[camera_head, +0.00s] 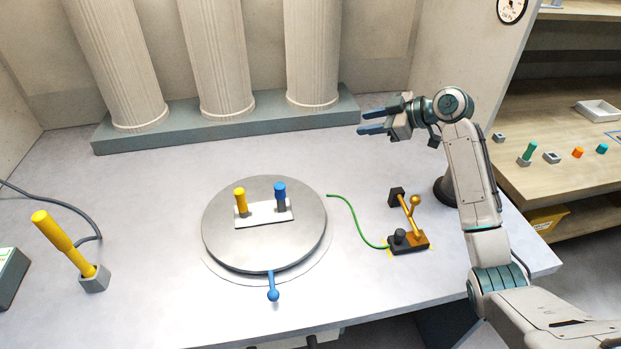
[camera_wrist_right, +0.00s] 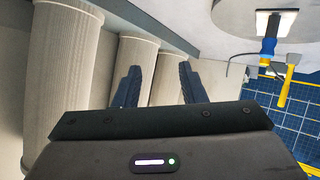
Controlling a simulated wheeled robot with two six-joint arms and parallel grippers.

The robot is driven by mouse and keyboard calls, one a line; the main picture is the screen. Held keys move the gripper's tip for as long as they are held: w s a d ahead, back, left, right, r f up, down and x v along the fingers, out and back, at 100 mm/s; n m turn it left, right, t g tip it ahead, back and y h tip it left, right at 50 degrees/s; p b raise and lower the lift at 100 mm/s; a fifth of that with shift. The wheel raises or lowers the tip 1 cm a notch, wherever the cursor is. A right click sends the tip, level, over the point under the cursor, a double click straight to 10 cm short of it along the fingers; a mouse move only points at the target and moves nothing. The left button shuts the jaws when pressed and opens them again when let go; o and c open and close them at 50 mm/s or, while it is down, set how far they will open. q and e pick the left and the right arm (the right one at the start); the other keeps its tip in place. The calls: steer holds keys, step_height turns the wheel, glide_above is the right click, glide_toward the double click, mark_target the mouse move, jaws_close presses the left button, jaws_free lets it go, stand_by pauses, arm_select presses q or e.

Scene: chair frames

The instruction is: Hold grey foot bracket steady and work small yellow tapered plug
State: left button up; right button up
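A larger yellow peg (camera_head: 54,231) leans in a grey block-like foot (camera_head: 95,279) at the left. I cannot tell for sure which grey part is the foot bracket. My right gripper (camera_head: 372,122) is raised at the back right, well away from both yellow pieces. Its fingers also show in the wrist view (camera_wrist_right: 158,88), spread apart with nothing between them. My left gripper is out of view.
The grey turntable (camera_head: 265,250) has a blue handle (camera_head: 273,293) at its front. A dark fixture with a brass lever (camera_head: 413,217) and a green cable stands to its right. Columns line the back. A wooden shelf (camera_head: 555,120) at the right holds small coloured parts.

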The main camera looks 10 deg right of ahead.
steer(key=s+a+f+n+g, duration=0.2)
steer(key=a+f+g, duration=0.1)
steer(key=a, duration=0.5)
steer(key=n+g, duration=0.3)
steer(key=g, duration=0.2)
glide_toward(288, 209)
steer(key=shift+w+a+f, duration=0.1)
steer(key=shift+a+f, duration=0.55)
steer(key=shift+a, duration=0.55)
steer(key=shift+a+f, duration=0.65)
steer(key=shift+a, duration=0.55)
steer(key=shift+w+a+f, duration=0.1)
steer(key=shift+a+f, duration=0.6)
steer(key=shift+a, duration=0.5)
jaws_close()
steer(key=shift+s, duration=0.1)
steer(key=shift+o, duration=0.9)
jaws_free()
jaws_close()
